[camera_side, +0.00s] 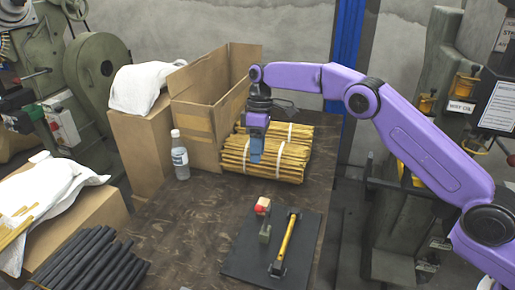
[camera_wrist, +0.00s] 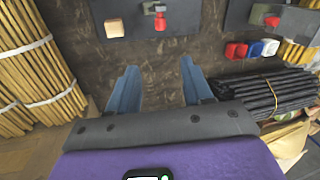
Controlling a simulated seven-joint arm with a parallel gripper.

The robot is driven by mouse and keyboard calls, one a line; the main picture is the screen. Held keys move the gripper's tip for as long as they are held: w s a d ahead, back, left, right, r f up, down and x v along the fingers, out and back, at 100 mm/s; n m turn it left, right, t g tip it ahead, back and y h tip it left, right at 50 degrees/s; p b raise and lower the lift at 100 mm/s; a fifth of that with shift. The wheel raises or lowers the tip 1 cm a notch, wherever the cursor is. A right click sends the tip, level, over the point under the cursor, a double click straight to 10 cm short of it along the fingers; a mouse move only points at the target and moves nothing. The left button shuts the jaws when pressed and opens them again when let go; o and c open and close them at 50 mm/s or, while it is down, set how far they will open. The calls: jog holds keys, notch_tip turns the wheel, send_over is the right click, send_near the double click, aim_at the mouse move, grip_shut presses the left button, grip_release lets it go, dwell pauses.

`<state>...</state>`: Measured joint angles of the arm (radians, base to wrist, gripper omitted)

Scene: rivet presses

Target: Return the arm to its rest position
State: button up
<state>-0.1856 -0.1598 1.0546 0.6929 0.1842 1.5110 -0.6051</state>
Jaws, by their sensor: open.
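My gripper (camera_side: 256,156) hangs pointing down at the end of my purple arm, in front of the bundled yellow sticks (camera_side: 290,155) in the side view. Whether it touches them cannot be told there. In the wrist view my gripper (camera_wrist: 158,68) has its two blue fingers spread apart, with only bare brown table (camera_wrist: 150,60) between them. It holds nothing. The bundled sticks also show at the left of the wrist view (camera_wrist: 40,70).
An open cardboard box (camera_side: 195,118) and a clear bottle (camera_side: 179,158) stand behind and left. Black rods (camera_side: 85,262) lie front left. The table's middle is clear.

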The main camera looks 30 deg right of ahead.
dwell(0.5)
jog(key=s+d+r, duration=0.1)
jog(key=s+r, duration=0.3)
jog(key=s, duration=0.6)
jog(key=s+r, duration=0.4)
jog(key=s, duration=0.6)
jog(key=s+d+f+n+t, duration=0.1)
jog(key=s+d, duration=0.7)
jog(key=s, duration=0.4)
jog(key=s+d+f+n+t+h, duration=0.1)
jog(key=s+d+f, duration=0.1)
jog(key=s+d, duration=0.7)
jog(key=s, duration=0.3)
jog(key=shift+f, duration=0.25)
